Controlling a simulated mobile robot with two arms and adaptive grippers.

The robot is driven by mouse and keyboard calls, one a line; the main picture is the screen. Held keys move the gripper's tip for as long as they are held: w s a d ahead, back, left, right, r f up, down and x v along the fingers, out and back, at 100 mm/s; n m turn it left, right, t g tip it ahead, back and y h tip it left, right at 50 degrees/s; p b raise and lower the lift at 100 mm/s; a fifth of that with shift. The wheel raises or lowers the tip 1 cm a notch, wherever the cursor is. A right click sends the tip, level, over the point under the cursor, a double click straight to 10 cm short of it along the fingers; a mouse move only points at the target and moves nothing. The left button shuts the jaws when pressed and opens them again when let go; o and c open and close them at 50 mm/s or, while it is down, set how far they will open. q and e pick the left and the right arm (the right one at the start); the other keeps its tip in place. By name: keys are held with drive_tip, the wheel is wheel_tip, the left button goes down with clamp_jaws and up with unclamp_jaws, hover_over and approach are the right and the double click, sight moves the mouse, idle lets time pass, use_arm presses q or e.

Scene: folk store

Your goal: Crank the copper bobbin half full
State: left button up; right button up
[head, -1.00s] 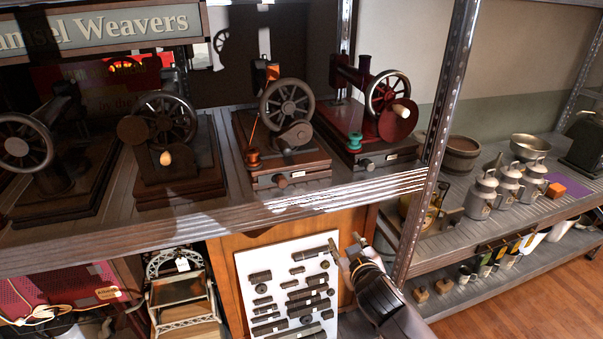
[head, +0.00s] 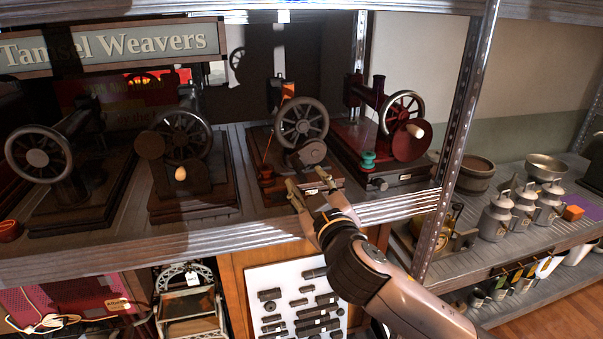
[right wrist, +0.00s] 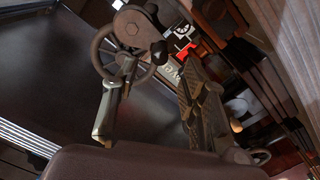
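The copper bobbin (head: 266,173) stands at the front left of a dark winding machine's base, with an orange thread running up from it. That machine has a grey spoked wheel (head: 301,122) and a grey crank disc (head: 306,153); both also show at the top of the right wrist view, the wheel (right wrist: 101,62) behind the disc (right wrist: 133,27). My right gripper (head: 306,179) is open and empty, just in front of and below the crank disc. In the right wrist view its fingers (right wrist: 157,68) are spread, apart from the disc. How full the bobbin is cannot be told. My left gripper is out of view.
A red machine with a green bobbin (head: 368,160) stands to the right. A dark machine with a wooden knob (head: 180,174) stands to the left. The shelf's front edge (head: 170,258) runs below, and a metal post (head: 452,150) rises at the right.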

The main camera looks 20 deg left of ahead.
sight(301, 171)
drive_tip(key=b+x, duration=0.1)
drive_tip(key=x, duration=0.5)
drive_tip(key=shift+w+a, duration=0.2)
drive_tip(key=shift+w, duration=0.05)
drive_tip(key=c, duration=0.9)
